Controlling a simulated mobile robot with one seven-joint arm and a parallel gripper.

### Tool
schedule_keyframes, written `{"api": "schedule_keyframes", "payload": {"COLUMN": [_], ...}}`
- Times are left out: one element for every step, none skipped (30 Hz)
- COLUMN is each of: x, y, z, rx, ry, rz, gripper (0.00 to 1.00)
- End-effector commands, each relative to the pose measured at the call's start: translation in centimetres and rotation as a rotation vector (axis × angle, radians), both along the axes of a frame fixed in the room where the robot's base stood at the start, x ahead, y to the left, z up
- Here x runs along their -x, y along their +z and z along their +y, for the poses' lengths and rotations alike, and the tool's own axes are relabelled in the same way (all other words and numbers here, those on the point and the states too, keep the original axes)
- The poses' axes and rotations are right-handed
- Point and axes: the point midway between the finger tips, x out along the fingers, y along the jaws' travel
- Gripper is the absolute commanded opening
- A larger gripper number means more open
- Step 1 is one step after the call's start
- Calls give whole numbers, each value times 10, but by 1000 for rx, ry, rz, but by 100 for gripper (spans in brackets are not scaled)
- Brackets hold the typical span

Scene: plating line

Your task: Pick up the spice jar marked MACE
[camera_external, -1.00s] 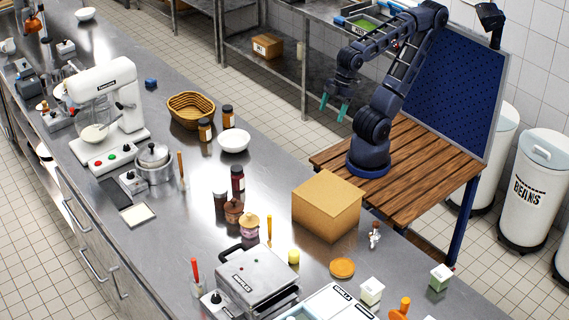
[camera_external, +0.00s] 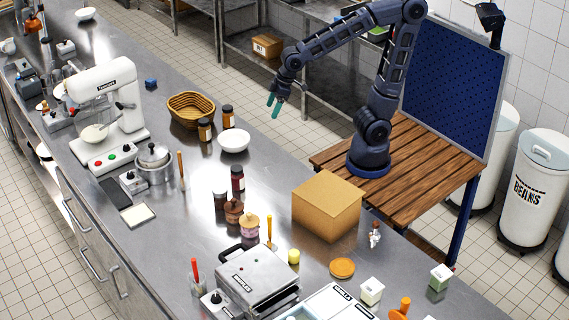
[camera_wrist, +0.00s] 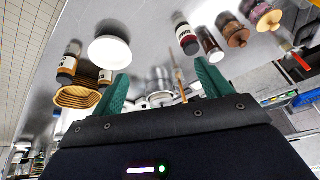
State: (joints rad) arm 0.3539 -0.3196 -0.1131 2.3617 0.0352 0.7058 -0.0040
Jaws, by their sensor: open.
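Several spice jars stand on the steel counter, and I cannot read which one says MACE. In the external view, two orange-brown jars, the nearer (camera_external: 205,130) and the farther (camera_external: 228,117), stand between the basket and the white bowl. In the wrist view, an orange-brown jar (camera_wrist: 68,64) and another (camera_wrist: 105,77) are at left; the dark red jar (camera_wrist: 186,36) and dark brown jar (camera_wrist: 211,46) are at upper middle. My gripper (camera_external: 273,106) is open and empty, raised above the counter's right side.
The wicker basket (camera_external: 191,108) and white bowl (camera_external: 234,141) flank the orange-brown jars. Two lidded pots (camera_external: 234,210) stand by the dark jars. A cardboard box (camera_external: 327,206) sits near my base. A stand mixer (camera_external: 106,95) is at left. Bare counter lies left of the bowl.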

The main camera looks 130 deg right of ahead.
Motion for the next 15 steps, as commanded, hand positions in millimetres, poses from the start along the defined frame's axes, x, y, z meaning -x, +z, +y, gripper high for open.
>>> {"api": "schedule_keyframes", "payload": {"x": [-5, -7, -11, -12, -14, -15, -16, -16, -15, -15, -13, -11, -9, -7, -3], "y": [-7, -11, -15, -19, -23, -28, -32, -37, -43, -48, -53, -60, -65, -71, -78], "z": [-21, -33, -48, -60, -73, -89, -102, -114, -131, -144, -157, -174, -186, -200, -217], "rx": [-4, -4, -4, -3, -4, -4, -1, -2, 0, 2, 4, 6, 8, 10, 14], "ry": [-41, -64, -93, -116, -139, -169, -191, -213, -243, -266, -288, -318, -340, -362, -391], "rz": [6, 6, 7, 6, 7, 8, 8, 10, 11, 12, 14, 16, 18, 19, 22], "gripper": [77, 77, 77, 77, 77, 77, 77, 77, 77, 77, 77, 77, 77, 77, 77]}}
